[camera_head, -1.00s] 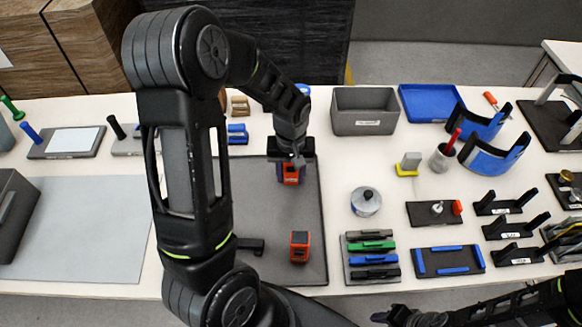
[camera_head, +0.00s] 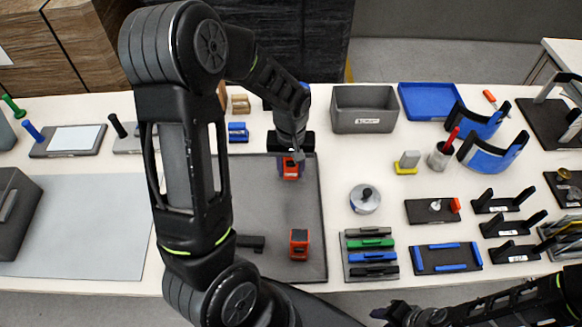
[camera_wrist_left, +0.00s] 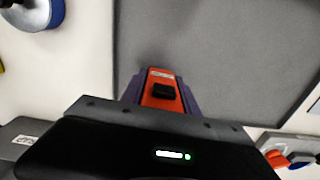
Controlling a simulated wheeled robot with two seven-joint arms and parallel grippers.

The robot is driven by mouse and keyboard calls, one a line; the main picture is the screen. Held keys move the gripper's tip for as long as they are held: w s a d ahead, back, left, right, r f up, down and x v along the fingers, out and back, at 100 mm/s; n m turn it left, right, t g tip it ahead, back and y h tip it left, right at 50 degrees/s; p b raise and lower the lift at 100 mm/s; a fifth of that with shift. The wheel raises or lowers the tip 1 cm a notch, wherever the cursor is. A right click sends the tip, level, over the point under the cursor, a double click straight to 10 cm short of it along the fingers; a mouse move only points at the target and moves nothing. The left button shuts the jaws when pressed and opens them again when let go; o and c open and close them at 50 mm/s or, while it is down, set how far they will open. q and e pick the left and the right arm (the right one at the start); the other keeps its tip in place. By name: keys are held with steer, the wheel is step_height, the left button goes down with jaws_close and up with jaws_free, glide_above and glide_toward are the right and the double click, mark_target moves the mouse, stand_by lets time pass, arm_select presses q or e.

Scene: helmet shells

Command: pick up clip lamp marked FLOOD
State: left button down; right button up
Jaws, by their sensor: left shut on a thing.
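An orange-red clip lamp (camera_head: 291,171) is at the upper right part of the dark grey mat (camera_head: 275,205). My left gripper (camera_head: 290,158) is shut on it from above. In the left wrist view this lamp (camera_wrist_left: 160,104) shows a black switch and a small white label, between the purple-grey fingers. The label is too small to read. A second orange-red lamp (camera_head: 299,244) stands near the mat's front right. I cannot read a mark on it. My right gripper (camera_head: 384,314) is at the bottom edge, and its jaws are unclear.
A grey bin (camera_head: 365,122) and a blue tray (camera_head: 428,101) stand at the back. A round tin (camera_head: 365,200) and a rack of coloured clips (camera_head: 370,257) are right of the mat. My left arm hides part of the mat.

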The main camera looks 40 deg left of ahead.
arm_select(q)
step_height(320, 180, up, 7)
steer(key=p, duration=0.4)
steer(key=shift+r, duration=0.8)
